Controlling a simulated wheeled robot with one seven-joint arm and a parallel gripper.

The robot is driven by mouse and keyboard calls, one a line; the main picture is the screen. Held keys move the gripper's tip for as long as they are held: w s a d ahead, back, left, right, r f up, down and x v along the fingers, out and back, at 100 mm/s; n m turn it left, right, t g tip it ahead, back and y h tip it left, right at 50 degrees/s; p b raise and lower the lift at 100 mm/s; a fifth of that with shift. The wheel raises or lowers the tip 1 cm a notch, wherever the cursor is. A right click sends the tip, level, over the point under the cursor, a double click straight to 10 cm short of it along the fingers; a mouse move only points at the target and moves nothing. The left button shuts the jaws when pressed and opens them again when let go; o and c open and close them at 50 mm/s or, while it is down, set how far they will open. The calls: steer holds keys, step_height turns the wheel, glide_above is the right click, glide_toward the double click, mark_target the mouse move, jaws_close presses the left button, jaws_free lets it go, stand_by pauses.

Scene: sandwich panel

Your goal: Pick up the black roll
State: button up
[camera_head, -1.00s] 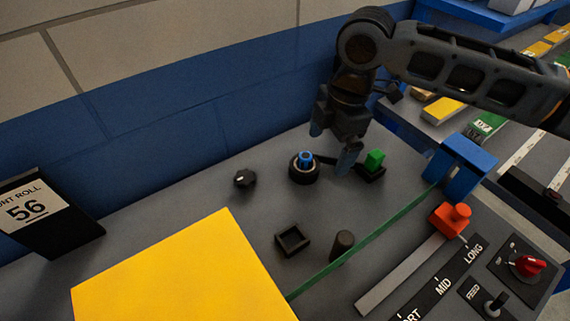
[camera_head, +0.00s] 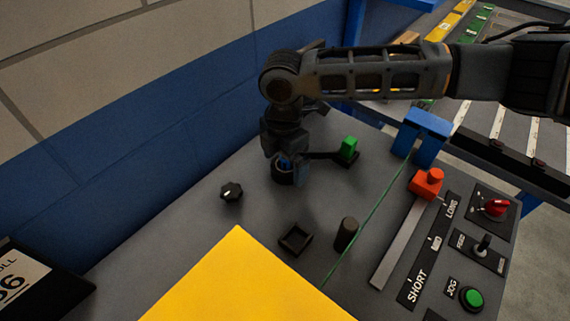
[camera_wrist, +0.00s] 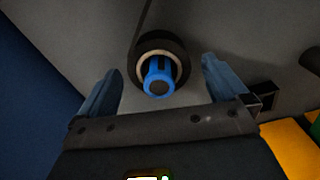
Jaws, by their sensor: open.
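The black roll (camera_head: 281,179) sits around a blue hub on the grey panel top. In the wrist view the black roll (camera_wrist: 136,60) shows as a dark ring with a pale core, and the blue hub (camera_wrist: 158,84) stands up through its middle. My gripper (camera_head: 287,170) is over the roll and hides much of it in the head view. In the wrist view my gripper (camera_wrist: 161,66) is open, with one blue-grey finger on each side of the roll. Visible gaps separate the fingers from it, and nothing is held.
A dark bar runs from beside the roll to a green block (camera_head: 348,148). A black knob (camera_head: 231,191), a square black tray (camera_head: 296,227) and an upright dark peg (camera_head: 346,233) stand nearby. A green strip runs under a blue bracket (camera_head: 425,125). A yellow sheet (camera_head: 240,285) lies in front.

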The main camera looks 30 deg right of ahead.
steer(key=shift+f, duration=0.45)
steer(key=c, duration=1.1)
steer(key=shift+c, duration=0.2)
step_height(320, 180, up, 10)
steer(key=shift+r+b, duration=0.1)
steer(key=shift+b, duration=0.45)
